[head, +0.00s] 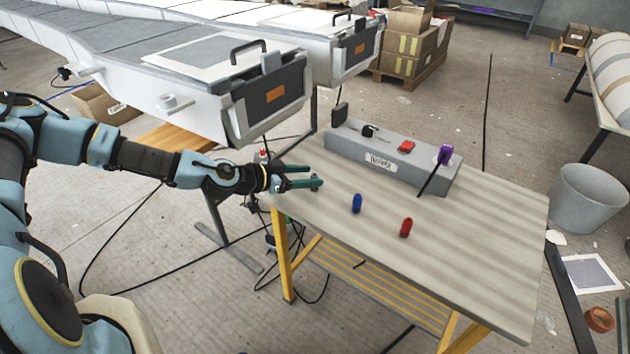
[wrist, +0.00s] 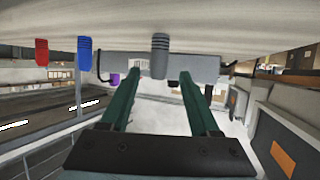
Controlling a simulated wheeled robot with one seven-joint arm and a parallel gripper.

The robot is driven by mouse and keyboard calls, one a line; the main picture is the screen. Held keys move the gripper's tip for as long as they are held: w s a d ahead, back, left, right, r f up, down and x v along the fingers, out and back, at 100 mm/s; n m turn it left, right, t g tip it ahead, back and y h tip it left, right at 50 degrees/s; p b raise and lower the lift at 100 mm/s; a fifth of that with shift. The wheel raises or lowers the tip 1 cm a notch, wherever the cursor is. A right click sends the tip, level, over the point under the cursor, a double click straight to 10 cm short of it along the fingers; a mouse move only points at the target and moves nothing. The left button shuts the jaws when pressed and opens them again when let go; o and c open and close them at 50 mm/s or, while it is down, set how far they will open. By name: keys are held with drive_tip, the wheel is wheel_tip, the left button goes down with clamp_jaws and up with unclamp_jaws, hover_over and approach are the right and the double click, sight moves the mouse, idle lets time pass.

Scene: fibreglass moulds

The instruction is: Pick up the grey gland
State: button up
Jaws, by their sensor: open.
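The grey gland (wrist: 160,55) shows in the wrist view, a ribbed cylinder in line with the gap between my fingers. That view is upside down, so it hangs from the tabletop at the top. My gripper (wrist: 160,76) is open, with one green finger on each side of the gap and nothing clamped. The gland looks a little beyond the fingertips; the exact distance is hard to tell. In the head view my gripper (head: 315,176) is over the table's left end, fingers pointing right.
A blue gland (head: 357,203) and a red gland (head: 405,228) stand on the striped table (head: 480,250), right of my gripper. A long grey block (head: 345,146) with a label, a red item and a purple-topped tool (head: 444,154) lines the back edge. White moulds (head: 190,105) stand behind my arm.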

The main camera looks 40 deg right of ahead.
drive_tip(key=p+x, duration=0.2)
drive_tip(key=x, duration=0.2)
drive_tip(key=shift+s+d+f, duration=0.1)
drive_tip(key=shift+s+f, duration=0.1)
drive_tip(key=shift+f, duration=0.1)
drive_tip(key=shift+d+f, duration=0.3)
drive_tip(key=shift+d, duration=0.1)
clamp_jaws()
